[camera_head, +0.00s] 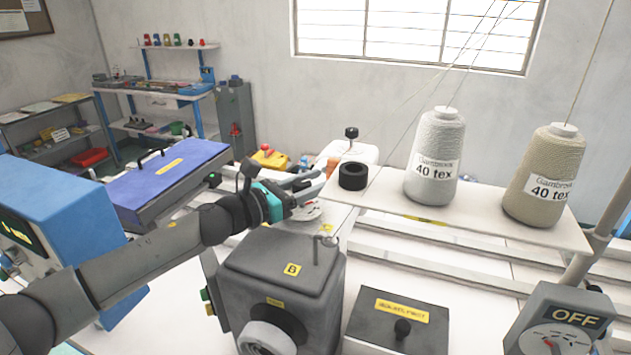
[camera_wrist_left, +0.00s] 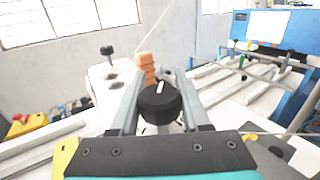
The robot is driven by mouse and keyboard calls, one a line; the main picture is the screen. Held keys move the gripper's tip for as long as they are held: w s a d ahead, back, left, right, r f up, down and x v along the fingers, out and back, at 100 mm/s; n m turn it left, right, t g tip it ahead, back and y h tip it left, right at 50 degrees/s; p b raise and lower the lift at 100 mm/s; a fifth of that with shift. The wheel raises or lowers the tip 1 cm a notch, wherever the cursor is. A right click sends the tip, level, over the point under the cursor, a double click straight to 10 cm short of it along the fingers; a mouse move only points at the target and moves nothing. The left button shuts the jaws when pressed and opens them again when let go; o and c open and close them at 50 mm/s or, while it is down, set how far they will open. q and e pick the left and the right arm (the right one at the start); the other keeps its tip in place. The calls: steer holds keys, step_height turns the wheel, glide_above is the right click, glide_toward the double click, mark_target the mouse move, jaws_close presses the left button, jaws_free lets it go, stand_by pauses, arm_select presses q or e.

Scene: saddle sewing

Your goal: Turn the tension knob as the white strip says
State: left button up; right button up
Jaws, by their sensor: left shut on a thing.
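The black knob (camera_wrist_left: 160,103) stands between the two fingers of my left gripper (camera_wrist_left: 158,92) in the left wrist view. A short white mark on its top points up and slightly right in that view. The left gripper is shut on the knob's sides. In the head view my left gripper (camera_head: 305,187) reaches in from the left, above a pale round dial (camera_head: 306,211) with small marks. The knob is hidden behind the fingers there, and the dial's marks are too small to read. I cannot make out a white strip with readable writing. My right gripper is out of view.
A grey machine marked B (camera_head: 285,265) stands just in front of the gripper. A blue case (camera_head: 160,180) lies left. An OFF box (camera_head: 562,320) is front right.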

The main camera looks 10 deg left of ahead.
arm_select(q)
jaws_close()
steer(key=n+t+y+p, duration=0.2)
steer(key=y+p, duration=0.1)
steer(key=n+t+y+p, duration=0.1)
steer(key=n+y, duration=0.1)
steer(key=shift+w+a+r, duration=0.15)
steer(key=shift+w+a, duration=0.1)
steer(key=shift+a, duration=0.15)
steer(key=n+y+p, duration=0.1)
steer(key=n+t+y+p, duration=0.1)
steer(key=y, duration=0.1)
steer(key=shift+w+a, duration=0.1)
steer(key=shift+a, duration=0.15)
steer(key=shift+a+n+t+y+p, duration=0.15)
steer(key=shift+n+y+p, duration=0.25)
steer(key=shift+y, duration=0.35)
steer(key=shift+a+n+t+y+p, duration=0.15)
steer(key=shift+n+y+p, duration=0.1)
steer(key=shift+n+y, duration=0.4)
steer(key=shift+y, duration=0.3)
steer(key=o, duration=0.6)
jaws_free()
